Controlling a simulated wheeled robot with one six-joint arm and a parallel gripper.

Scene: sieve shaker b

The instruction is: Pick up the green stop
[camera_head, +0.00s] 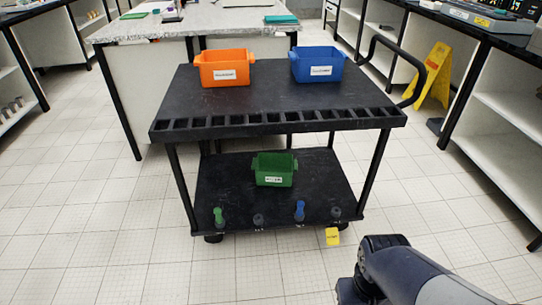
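A small green upright piece (218,215), which looks like the green stop, stands at the front left of the cart's lower shelf (225,183). It seems to sit on a dark base, too small to tell clearly. A similar blue piece (299,211) stands further right along the same front edge. My arm shows at the lower right, in front of the cart and apart from it. My gripper's fingers are not in view.
A green bin (274,176) stands mid-shelf, behind the small pieces. Floor in front is clear.

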